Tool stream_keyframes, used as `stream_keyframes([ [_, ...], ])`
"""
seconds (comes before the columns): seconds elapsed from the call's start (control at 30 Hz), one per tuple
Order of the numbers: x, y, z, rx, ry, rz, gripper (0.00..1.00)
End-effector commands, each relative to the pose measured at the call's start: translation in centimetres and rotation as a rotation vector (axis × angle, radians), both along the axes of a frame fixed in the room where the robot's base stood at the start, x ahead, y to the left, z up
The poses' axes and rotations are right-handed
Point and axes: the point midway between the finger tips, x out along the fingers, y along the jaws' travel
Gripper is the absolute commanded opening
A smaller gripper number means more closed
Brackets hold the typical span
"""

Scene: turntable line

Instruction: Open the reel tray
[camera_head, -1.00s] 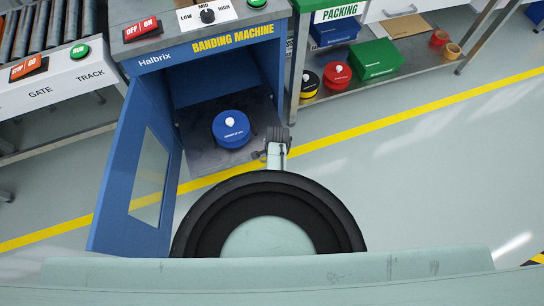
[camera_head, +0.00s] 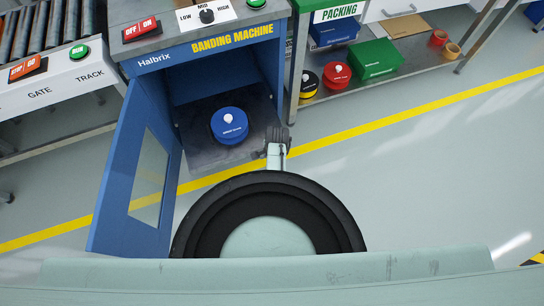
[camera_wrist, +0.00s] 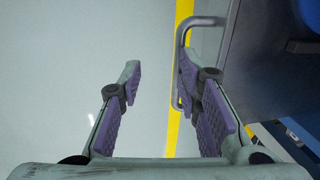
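The reel tray (camera_head: 205,160) is a dark grey plate in the blue banding machine's lower bay. A blue reel (camera_head: 229,127) with a white knob sits on it. My gripper (camera_head: 278,136) is just right of the tray's front corner in the head view. In the wrist view my gripper (camera_wrist: 158,76) is open, with nothing held between its purple-padded fingers. A grey bar handle (camera_wrist: 181,55) on a dark panel is at the right, close to the right fingertip, which partly hides its lower end. I cannot tell whether they touch.
The machine's blue windowed door (camera_head: 137,180) stands open at the left. A packing bench at the right has a lower shelf with a red reel (camera_head: 336,75) and a green box (camera_head: 375,59). The floor right of my gripper is clear.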

Motion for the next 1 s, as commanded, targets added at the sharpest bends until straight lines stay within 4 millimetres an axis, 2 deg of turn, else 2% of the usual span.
stream_keyframes([
  [0.07, -0.6, 0.0, -0.5, 0.000, 0.014, 0.001, 0.28],
  [0.2, -0.6, 0.0, 0.2, 0.000, 0.013, 0.001, 0.28],
  [0.27, -0.7, -0.1, 1.1, 0.000, 0.009, 0.001, 0.28],
  [0.5, -1.3, -0.4, 6.4, -0.001, 0.000, -0.001, 0.28],
  [0.7, -1.8, -0.6, 10.1, 0.000, -0.001, -0.001, 0.28],
  [0.8, -2.0, -0.7, 11.2, 0.000, -0.001, -0.001, 0.28],
  [1.0, -2.2, -0.7, 11.9, 0.000, -0.001, -0.001, 0.28],
])
